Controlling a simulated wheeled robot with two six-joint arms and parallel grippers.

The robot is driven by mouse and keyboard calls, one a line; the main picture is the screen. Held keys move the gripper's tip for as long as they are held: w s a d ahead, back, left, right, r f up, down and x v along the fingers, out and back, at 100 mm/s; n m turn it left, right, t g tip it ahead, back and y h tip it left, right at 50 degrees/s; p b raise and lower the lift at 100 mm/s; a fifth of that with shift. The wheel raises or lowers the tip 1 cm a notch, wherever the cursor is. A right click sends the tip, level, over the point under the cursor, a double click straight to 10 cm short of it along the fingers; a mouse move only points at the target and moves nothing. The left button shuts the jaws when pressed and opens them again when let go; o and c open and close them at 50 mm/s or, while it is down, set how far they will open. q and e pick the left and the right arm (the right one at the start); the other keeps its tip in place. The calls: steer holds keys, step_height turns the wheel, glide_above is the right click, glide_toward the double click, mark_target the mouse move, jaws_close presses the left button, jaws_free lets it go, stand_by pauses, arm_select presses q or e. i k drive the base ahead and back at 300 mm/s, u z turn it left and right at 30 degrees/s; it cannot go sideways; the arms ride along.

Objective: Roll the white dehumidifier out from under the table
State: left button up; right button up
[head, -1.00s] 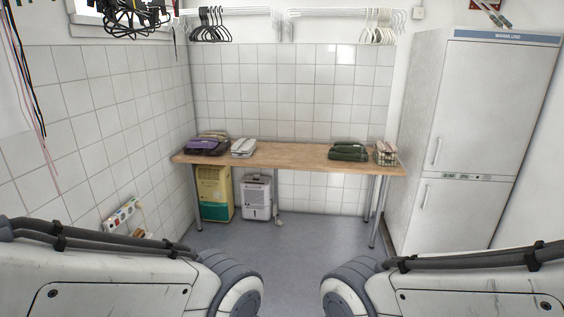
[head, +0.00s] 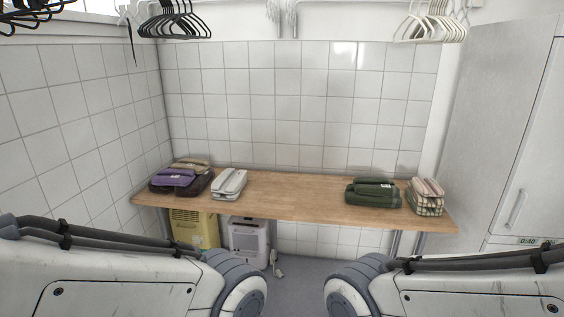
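The white dehumidifier (head: 249,240) stands on the floor under the left half of the wooden table (head: 295,205). Its top is just below the table's front edge, and my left arm hides its lower part. A yellow unit (head: 194,228) stands under the table to its left, with a gap between them. Parts of both my arms show at the bottom left and bottom right. Neither gripper is in the picture, so I cannot see what either one holds.
On the table lie folded purple and brown cloths (head: 180,178), a grey-white bundle (head: 229,184), green cloths (head: 371,192) and a checked bundle (head: 426,196). A white fridge (head: 515,150) stands at the right. A cord with a plug (head: 277,264) is right of the dehumidifier. Floor (head: 310,270) shows between my arms.

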mark_target(250, 243)
steer(key=i, duration=2)
steer(key=z, duration=2.55)
steer(key=k, duration=0.6)
steer(key=u, duration=1.9)
